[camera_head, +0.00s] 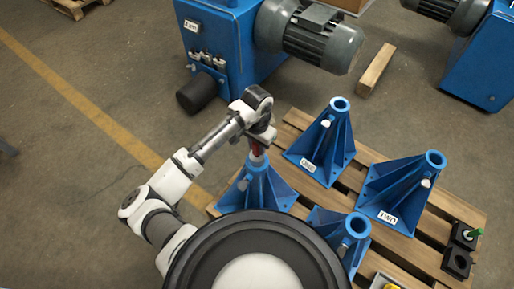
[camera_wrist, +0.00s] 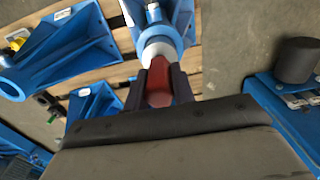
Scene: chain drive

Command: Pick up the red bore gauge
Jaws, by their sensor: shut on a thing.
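The red bore gauge (camera_wrist: 158,88) is between the two dark fingers of my gripper (camera_wrist: 160,92) in the wrist view; the fingers are shut on its red body. A pale metal part of the gauge shows beyond the fingertips, at the round top of a blue stand (camera_wrist: 144,28). In the head view my gripper (camera_head: 259,140) is above that stand (camera_head: 258,190), with a little of the red gauge (camera_head: 256,149) showing below it. I cannot tell whether the gauge's lower end sits in the stand's bore or just over it.
More blue stands (camera_head: 322,146) (camera_head: 402,190) (camera_head: 344,236) stand close by on a wooden pallet (camera_head: 440,225). Black blocks (camera_head: 457,262) and a green-topped item (camera_head: 474,233) lie at its right. A blue machine with a grey motor (camera_head: 308,36) stands behind. Floor at left is clear.

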